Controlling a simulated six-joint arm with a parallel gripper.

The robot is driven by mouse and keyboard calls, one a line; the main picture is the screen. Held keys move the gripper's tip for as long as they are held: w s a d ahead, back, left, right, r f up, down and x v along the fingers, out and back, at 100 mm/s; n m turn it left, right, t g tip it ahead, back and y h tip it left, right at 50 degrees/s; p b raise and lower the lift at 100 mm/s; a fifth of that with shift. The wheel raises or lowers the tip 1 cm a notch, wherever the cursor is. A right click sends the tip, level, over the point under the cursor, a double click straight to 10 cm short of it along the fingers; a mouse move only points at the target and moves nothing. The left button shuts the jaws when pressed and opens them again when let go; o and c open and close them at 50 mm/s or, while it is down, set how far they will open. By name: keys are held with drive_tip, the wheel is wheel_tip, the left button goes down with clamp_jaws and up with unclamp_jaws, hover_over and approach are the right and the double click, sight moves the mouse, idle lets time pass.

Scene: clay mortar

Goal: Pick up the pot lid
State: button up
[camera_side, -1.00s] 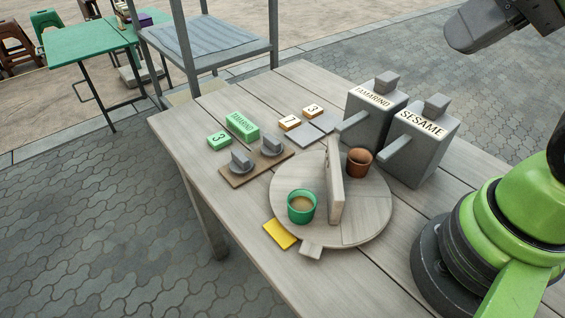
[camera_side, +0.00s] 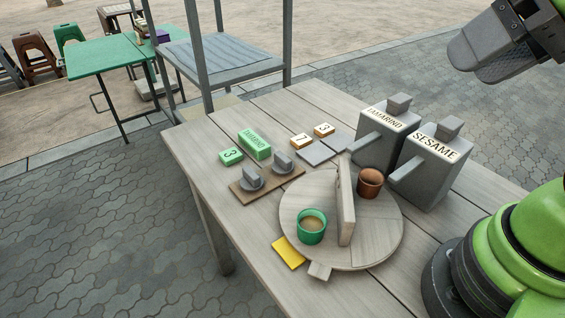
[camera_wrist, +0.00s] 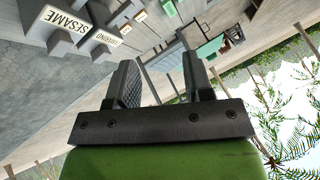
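I cannot make out a pot lid for certain in either view. Two grey knobbed pieces (camera_side: 251,180) sit on a small brown board (camera_side: 243,193) on the table in the side view. Two grey box-shaped dispensers, TAMARIND (camera_side: 382,140) and SESAME (camera_side: 427,172), have square grey blocks on top. My gripper (camera_side: 482,58) is at the upper right, in the air and away from the tabletop things. In the wrist view its two fingers (camera_wrist: 157,62) stand apart with nothing between them.
A round wooden board (camera_side: 375,245) holds a green cup (camera_side: 312,228), a brown cup (camera_side: 369,183) and an upright divider (camera_side: 345,205). Beside it lies a yellow card (camera_side: 288,252). Green blocks (camera_side: 254,146) and number tiles (camera_side: 301,141) stand farther back.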

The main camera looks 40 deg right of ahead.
drive_tip(key=n+g+h, duration=0.2)
drive_tip(key=n+g, duration=0.2)
drive_tip(key=g, duration=0.2)
hover_over(283, 156)
drive_tip(key=f, duration=2.2)
drive_tip(key=shift+s+a+f, duration=0.1)
drive_tip(key=shift+a+f, duration=0.1)
drive_tip(key=shift+f, duration=0.2)
wheel_tip(283, 156, down, 6)
drive_tip(key=shift+d+r, duration=0.1)
drive_tip(key=shift+d, duration=0.05)
